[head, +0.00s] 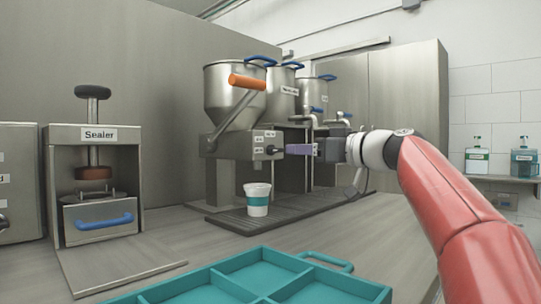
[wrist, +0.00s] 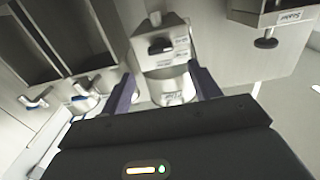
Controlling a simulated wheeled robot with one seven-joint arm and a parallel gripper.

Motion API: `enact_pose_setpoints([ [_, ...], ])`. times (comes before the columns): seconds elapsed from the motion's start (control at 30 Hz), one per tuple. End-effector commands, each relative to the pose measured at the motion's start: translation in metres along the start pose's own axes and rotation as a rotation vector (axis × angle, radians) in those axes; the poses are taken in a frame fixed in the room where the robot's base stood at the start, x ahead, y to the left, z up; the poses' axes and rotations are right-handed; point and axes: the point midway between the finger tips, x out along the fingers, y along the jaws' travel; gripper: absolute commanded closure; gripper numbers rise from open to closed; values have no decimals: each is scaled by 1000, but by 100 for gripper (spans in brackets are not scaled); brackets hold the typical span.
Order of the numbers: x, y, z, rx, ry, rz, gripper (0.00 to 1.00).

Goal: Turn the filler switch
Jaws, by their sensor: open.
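The filler (head: 235,95) is a metal machine with a funnel hopper and an orange-handled lever. Its switch (head: 272,150) is a small black knob on the front of the box under the hopper, beside small white labels. In the wrist view, which is turned upside down, the knob (wrist: 160,46) shows beyond the fingertips, roughly between them. My gripper (head: 288,149) has purple fingers and is open, close to the knob from the right in the head view. In the wrist view my gripper (wrist: 162,75) holds nothing. Contact with the knob cannot be told.
A white cup with a teal band (head: 257,200) stands below the filler on a dark ribbed tray (head: 300,210). A sealer (head: 97,133) stands at left. A teal divided tray (head: 205,284) lies in front. More hoppers (head: 313,95) stand behind. Bare counter lies left of the cup.

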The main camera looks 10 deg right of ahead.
Motion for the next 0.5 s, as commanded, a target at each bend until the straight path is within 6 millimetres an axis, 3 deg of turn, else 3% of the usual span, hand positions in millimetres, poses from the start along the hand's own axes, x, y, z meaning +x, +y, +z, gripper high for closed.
enact_pose_setpoints([
  [0.3, 50, -2, -4, 2, -2, -6, 38],
  [0.5, 70, -1, -2, 1, -2, -3, 38],
])
